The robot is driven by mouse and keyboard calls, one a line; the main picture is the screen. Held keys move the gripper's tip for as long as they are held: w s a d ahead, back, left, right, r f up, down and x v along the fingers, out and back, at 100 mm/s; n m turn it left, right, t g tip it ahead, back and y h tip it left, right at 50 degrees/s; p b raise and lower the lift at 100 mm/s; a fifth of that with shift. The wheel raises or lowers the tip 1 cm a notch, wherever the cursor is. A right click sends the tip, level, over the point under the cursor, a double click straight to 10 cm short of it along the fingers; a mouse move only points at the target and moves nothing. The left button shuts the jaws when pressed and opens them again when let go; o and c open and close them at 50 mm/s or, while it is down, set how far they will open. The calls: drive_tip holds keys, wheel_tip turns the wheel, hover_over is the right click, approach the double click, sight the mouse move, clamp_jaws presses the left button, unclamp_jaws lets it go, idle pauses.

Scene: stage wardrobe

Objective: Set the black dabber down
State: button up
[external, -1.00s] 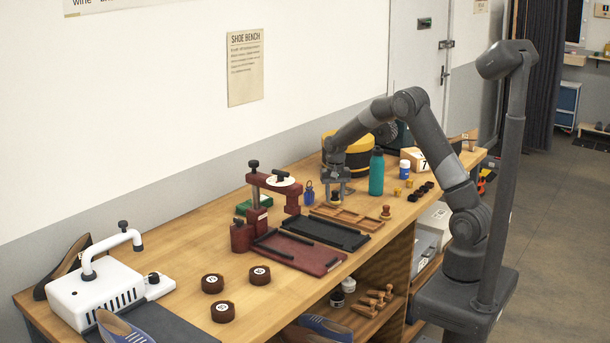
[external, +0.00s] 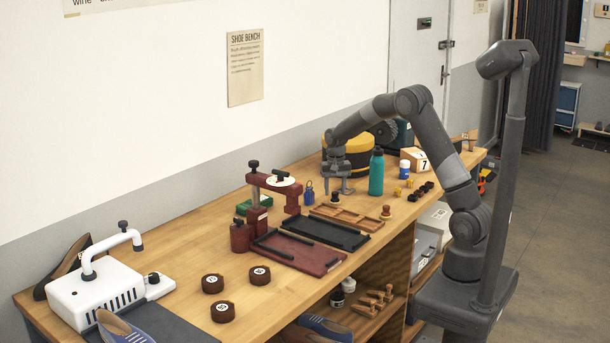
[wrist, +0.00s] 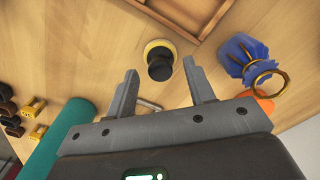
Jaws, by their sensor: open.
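The black dabber (external: 335,198) stands on the wooden bench, beside the far end of a wooden tray. In the wrist view it (wrist: 160,62) shows as a dark knob over a pale yellowish base, just past the fingertips. My gripper (external: 336,187) is open and empty above the dabber. Its two fingers (wrist: 161,74) are spread apart in the wrist view, with the dabber lined up between their tips and apart from both.
The wooden tray (external: 352,216) lies close by. A teal bottle (external: 376,174) stands right of my gripper, and a small blue flask (external: 309,193) with a ring stands to its left. A red press (external: 272,192) is farther left. Small black and yellow pieces (external: 418,191) lie to the right.

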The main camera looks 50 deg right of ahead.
drive_tip(key=s+a+r+n+t, duration=0.15)
drive_tip(key=s+r, duration=0.25)
drive_tip(key=r, duration=0.4)
drive_tip(key=s+a+r+n, duration=0.15)
drive_tip(key=s+r, duration=0.25)
drive_tip(key=r, duration=0.5)
drive_tip(key=s+a+r+n+t, duration=0.1)
drive_tip(key=s+a+n+t, duration=0.1)
drive_tip(key=s, duration=1.1)
drive_tip(key=s+a+r+n+t, duration=0.1)
drive_tip(key=s+a, duration=0.5)
drive_tip(key=s, duration=0.7)
drive_tip(key=n+t, duration=0.1)
drive_tip(key=n, duration=0.1)
drive_tip(key=shift+s+r+n, duration=0.25)
drive_tip(key=shift+n, duration=0.15)
drive_tip(key=shift+s+f, duration=0.2)
drive_tip(key=shift+s, duration=0.1)
drive_tip(key=c, duration=0.3)
